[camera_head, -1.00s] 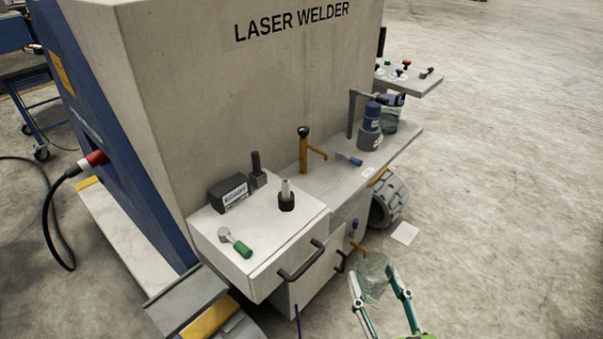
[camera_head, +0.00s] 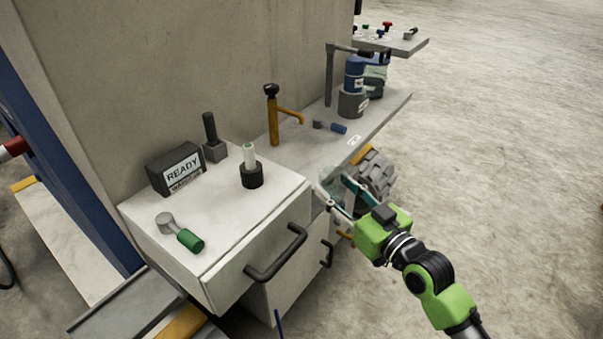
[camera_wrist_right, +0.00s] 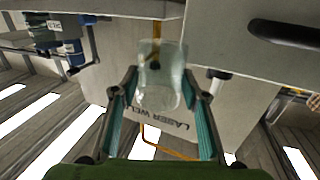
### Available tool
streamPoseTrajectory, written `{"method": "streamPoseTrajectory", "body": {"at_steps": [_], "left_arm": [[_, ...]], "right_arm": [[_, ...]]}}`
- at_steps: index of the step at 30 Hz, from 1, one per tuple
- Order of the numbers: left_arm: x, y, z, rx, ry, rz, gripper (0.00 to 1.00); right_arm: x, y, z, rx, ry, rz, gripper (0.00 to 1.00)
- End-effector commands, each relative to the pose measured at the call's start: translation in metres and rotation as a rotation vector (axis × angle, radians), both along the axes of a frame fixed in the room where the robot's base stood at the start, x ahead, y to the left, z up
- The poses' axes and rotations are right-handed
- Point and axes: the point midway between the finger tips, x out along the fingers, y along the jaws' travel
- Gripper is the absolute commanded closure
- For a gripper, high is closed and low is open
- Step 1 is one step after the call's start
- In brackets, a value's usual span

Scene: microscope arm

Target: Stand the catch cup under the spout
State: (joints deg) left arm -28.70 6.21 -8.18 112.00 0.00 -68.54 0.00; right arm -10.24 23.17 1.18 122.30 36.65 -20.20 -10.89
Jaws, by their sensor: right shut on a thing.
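The catch cup is a clear, pale glass-like cup (camera_head: 331,183), partly hidden by fingers in the head view. My right gripper (camera_head: 338,189) is shut on it beside the shelf's front edge, right of the white drawer unit. In the right wrist view the cup (camera_wrist_right: 160,82) sits between the two teal fingers of the gripper (camera_wrist_right: 162,90). The spout is a brass tap (camera_head: 273,118) with a dark knob, standing on the shelf at the back, its outlet pointing right. The cup is in front of and right of the spout, not under it. My left gripper is out of view.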

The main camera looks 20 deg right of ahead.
Motion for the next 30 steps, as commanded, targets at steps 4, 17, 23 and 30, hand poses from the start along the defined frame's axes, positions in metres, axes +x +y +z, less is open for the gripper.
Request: {"method": "streamPoseTrajectory", "body": {"at_steps": [4, 17, 23, 30], "left_arm": [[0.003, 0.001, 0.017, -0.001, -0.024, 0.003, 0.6], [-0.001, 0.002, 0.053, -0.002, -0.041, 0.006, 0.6], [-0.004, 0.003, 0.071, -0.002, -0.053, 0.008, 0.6], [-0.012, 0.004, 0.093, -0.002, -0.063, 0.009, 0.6]], "right_arm": [[0.025, -0.02, -0.009, -0.009, -0.006, -0.004, 0.8], [0.07, -0.029, 0.0, -0.005, -0.005, -0.012, 0.8], [0.116, -0.017, -0.002, -0.004, -0.004, -0.013, 0.8], [0.164, -0.003, -0.003, -0.007, -0.002, -0.012, 0.8]]}}
